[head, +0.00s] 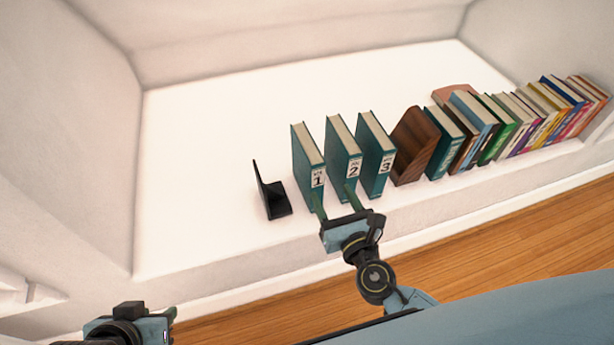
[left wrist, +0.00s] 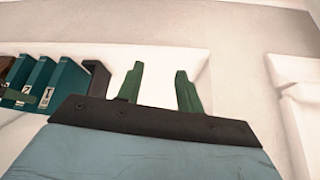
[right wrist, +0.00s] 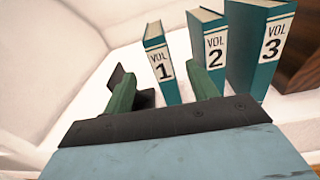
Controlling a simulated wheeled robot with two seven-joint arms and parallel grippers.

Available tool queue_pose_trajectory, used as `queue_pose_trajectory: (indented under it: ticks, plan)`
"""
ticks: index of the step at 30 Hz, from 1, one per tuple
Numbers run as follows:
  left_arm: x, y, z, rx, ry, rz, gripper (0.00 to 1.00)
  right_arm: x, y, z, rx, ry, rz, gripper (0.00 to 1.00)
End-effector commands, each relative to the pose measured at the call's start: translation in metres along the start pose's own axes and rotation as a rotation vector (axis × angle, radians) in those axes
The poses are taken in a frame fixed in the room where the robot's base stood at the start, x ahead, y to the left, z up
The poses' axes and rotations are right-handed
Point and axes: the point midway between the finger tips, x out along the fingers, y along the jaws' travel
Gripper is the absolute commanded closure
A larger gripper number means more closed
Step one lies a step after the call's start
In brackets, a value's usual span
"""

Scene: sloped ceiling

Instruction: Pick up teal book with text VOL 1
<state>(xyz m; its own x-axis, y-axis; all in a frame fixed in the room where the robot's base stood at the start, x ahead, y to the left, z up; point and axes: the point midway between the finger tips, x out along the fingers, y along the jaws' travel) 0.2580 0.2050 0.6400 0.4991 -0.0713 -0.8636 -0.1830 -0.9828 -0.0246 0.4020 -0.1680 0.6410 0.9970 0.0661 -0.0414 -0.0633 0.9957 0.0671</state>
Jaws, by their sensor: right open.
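The teal VOL 1 book (head: 306,160) stands upright on the white ledge, leftmost of three similar volumes. In the right wrist view the VOL 1 book (right wrist: 157,60) appears between my fingers, its label facing me. My right gripper (head: 335,198) is open in front of the VOL 1 and VOL 2 spines; its fingers (right wrist: 162,90) look short of gripping the book. The VOL 2 book (head: 342,150) and VOL 3 book (head: 374,150) stand to its right, with small gaps. My left gripper (head: 168,316) is low at the left; the left wrist view shows its fingers (left wrist: 160,85) apart and empty.
A black bookend (head: 270,192) stands just left of VOL 1. A brown wooden block (head: 413,148) stands right of VOL 3, followed by a leaning row of several books (head: 520,120). The ledge (head: 195,170) is bare at left and behind.

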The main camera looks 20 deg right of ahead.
Motion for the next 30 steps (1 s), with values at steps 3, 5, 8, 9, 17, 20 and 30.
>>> queue_pose_trajectory:
  ticks: [3, 5, 8, 9, 17, 20, 30]
  plan:
    - [-0.008, 0.0, -0.003, -0.001, 0.017, 0.001, 0.64, 0.005, 0.006, 0.01, -0.061, -0.04, 0.016, 0.42]
    - [-0.009, 0.001, -0.005, -0.001, 0.026, 0.001, 0.64, 0.012, 0.006, 0.012, -0.071, -0.046, 0.017, 0.42]
    - [-0.009, 0.001, -0.01, 0.0, 0.051, 0.003, 0.64, 0.031, 0.007, 0.014, -0.071, -0.048, 0.017, 0.42]
    - [-0.008, 0.002, -0.013, 0.001, 0.065, 0.004, 0.64, 0.04, 0.007, 0.014, -0.07, -0.047, 0.017, 0.42]
    - [-0.007, 0.005, -0.029, 0.004, 0.15, 0.01, 0.64, 0.078, 0.008, 0.014, -0.068, -0.043, 0.018, 0.42]
    - [-0.007, 0.005, -0.031, 0.005, 0.164, 0.011, 0.64, 0.083, 0.008, 0.014, -0.068, -0.042, 0.018, 0.42]
    - [-0.01, 0.012, -0.065, 0.01, 0.354, 0.028, 0.64, 0.127, 0.005, 0.017, -0.068, -0.042, 0.017, 0.42]
